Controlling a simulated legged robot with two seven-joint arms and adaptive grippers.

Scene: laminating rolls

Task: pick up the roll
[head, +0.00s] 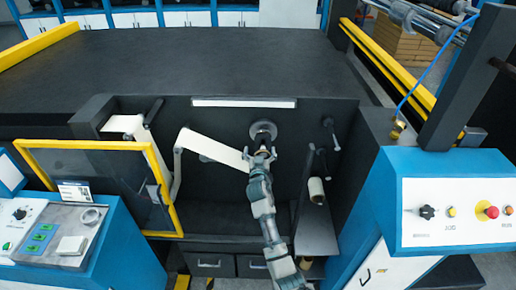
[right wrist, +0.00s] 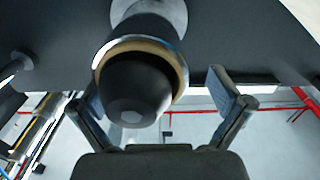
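A small roll with a tan core (right wrist: 140,44) sits on a black spindle in front of a round grey disc in the right wrist view. In the head view the roll (head: 263,147) is small and partly hidden by my right gripper (head: 262,157), just below the disc (head: 263,131). In the right wrist view my right gripper (right wrist: 155,92) is open, with one finger on each side of the roll's end. I see a gap between each finger and the roll. My left gripper is not in view.
A white strip (head: 212,147) runs on the left of the disc. Another roll (head: 316,190) is on a spindle at right, above a grey shelf (head: 315,235). A yellow-framed door (head: 95,146) stands at left. A control panel (head: 455,211) is at right.

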